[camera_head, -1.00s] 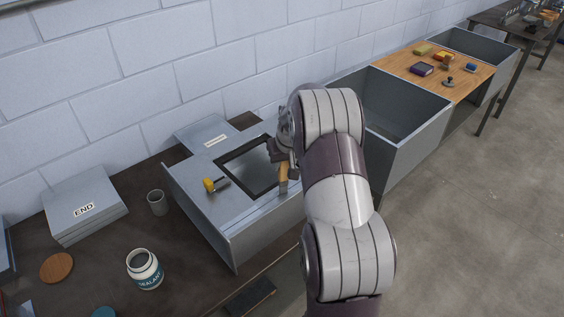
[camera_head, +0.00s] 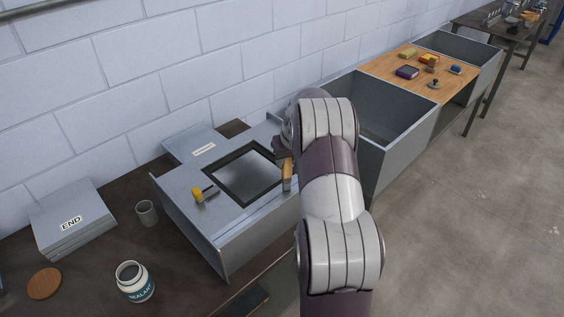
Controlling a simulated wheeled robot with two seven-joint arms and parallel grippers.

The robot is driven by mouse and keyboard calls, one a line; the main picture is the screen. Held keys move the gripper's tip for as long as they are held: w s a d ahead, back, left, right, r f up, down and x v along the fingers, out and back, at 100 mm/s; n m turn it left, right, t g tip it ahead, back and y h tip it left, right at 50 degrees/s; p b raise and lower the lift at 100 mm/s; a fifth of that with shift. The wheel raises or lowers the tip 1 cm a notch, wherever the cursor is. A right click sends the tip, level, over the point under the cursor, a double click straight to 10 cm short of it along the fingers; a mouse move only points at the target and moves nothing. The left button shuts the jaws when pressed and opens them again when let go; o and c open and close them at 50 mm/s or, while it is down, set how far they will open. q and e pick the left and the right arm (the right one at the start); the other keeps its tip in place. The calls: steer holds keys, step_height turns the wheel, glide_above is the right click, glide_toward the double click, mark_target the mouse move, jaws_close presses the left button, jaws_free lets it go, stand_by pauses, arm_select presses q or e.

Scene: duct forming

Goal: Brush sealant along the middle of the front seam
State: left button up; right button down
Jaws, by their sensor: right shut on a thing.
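The grey sheet-metal duct (camera_head: 188,215) lies on the dark bench, with a dark-framed square opening in its top face. Its front seam (camera_head: 247,222) runs along the top front edge, and its right end is hidden behind my right arm. My right gripper (camera_head: 284,150) is partly hidden by my own arm and shut on a brush (camera_head: 287,175) with a wooden-coloured part hanging down. The brush is over the right part of the duct near the front edge; I cannot tell if it touches. An open white sealant jar (camera_head: 134,283) stands left of the duct. My left gripper is not in view.
A yellow-handled tool (camera_head: 202,193) lies on the duct's top. A grey cup (camera_head: 146,212), a stack of panels marked END (camera_head: 72,217) and a round wooden lid (camera_head: 44,284) are at left. Open duct sections and a wooden board (camera_head: 385,68) stand at right.

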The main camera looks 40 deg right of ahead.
steer(key=shift+d, duration=0.25)
steer(key=shift+w+d, duration=0.1)
steer(key=shift+d, duration=0.25)
steer(key=shift+d+f, duration=0.1)
steer(key=shift+d, duration=1.05)
steer(key=shift+w+d+p, duration=0.15)
steer(key=shift+d+p, duration=0.15)
steer(key=shift+d, duration=1.25)
